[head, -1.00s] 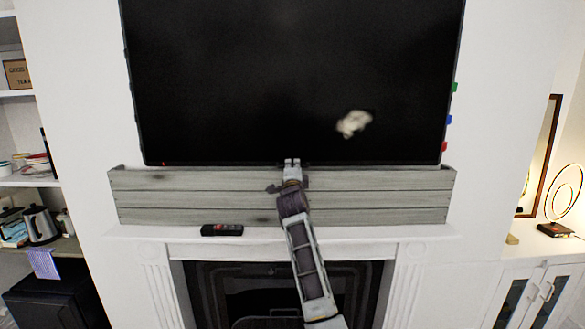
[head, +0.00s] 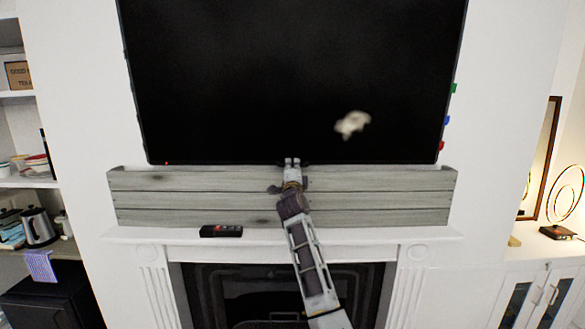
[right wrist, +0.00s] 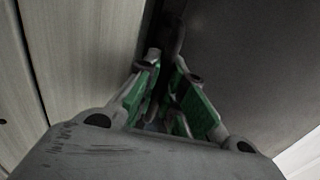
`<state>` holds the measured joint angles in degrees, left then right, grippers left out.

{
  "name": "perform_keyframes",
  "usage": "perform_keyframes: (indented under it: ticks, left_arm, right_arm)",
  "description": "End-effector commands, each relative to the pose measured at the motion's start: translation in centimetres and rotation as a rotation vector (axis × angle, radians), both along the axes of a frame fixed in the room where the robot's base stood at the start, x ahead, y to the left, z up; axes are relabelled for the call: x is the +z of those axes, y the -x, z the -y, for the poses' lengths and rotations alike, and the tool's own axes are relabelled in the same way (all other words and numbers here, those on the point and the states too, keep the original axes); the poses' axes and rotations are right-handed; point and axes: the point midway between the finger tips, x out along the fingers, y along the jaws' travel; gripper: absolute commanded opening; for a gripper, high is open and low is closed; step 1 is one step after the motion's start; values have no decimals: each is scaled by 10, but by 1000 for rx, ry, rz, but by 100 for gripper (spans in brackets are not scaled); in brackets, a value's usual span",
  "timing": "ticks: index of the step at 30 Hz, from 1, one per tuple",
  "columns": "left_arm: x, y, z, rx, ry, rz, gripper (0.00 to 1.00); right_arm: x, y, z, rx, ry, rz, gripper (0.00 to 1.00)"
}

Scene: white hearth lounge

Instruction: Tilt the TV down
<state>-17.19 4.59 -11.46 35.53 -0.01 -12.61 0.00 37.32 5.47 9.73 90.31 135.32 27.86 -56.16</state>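The TV (head: 290,80) is a large black screen on the white wall, filling the upper middle of the head view. It looks wider at its top than at its bottom edge. My right gripper (head: 292,162) is at the middle of that bottom edge, its two fingertips close together. In the right wrist view, the right gripper (right wrist: 172,75) has green pads on both fingers, and a dark curved part (right wrist: 174,35) shows at the tips. Whether the fingers clamp it is too dark to tell. The TV's dark surface (right wrist: 245,60) is on the right there. My left gripper is out of view.
A grey slatted wood box (head: 200,195) sits just below the TV, close to my right gripper, on the white mantel (head: 370,236). A black remote (head: 221,231) lies on the mantel. The fireplace (head: 250,290) is below. Shelves stand at the left, a cabinet at the right.

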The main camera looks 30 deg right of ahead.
Motion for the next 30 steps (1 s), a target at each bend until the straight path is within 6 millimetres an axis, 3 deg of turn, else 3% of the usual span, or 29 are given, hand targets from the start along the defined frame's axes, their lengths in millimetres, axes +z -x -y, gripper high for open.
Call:
perform_keyframes:
  ticks: [5,20,30]
  left_arm:
    - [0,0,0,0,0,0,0]
    - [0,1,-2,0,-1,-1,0]
    - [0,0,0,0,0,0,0]
  right_arm:
    - [-1,0,0,0,-1,-1,32]
    - [-4,0,0,-1,-3,-5,32]
    - [-7,11,-7,-1,-2,-5,32]
